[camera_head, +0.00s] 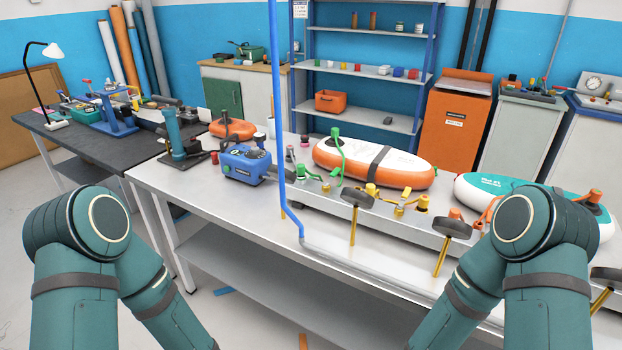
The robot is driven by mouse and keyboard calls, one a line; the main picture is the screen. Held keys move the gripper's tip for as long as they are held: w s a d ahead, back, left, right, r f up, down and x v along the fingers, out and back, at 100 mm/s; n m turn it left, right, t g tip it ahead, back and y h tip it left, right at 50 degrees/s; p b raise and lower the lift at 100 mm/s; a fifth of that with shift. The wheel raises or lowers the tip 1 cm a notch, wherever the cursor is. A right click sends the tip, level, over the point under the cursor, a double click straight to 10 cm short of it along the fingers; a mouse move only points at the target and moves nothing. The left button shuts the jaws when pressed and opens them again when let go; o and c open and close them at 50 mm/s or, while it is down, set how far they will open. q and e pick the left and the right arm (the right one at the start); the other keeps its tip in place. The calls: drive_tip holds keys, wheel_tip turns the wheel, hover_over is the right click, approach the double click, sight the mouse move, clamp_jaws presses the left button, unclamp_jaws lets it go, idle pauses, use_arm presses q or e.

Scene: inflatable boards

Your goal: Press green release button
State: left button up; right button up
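A small green knob (301,171) stands on the metal bench, just right of a blue pump-like unit (246,163). A tall bent green lever (338,153) rises behind the bench's front rail, in front of an orange and white inflatable board (375,162). A small green part also shows on the blue unit's left side. I cannot tell for sure which green part is the release button. Both my arms show at the bottom left and bottom right, but their grippers are outside the picture.
The metal bench (190,183) has a front rail with yellow fittings and black round knobs (356,198). A teal and white board (490,186) lies at the right. A dark table (88,143) stands left.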

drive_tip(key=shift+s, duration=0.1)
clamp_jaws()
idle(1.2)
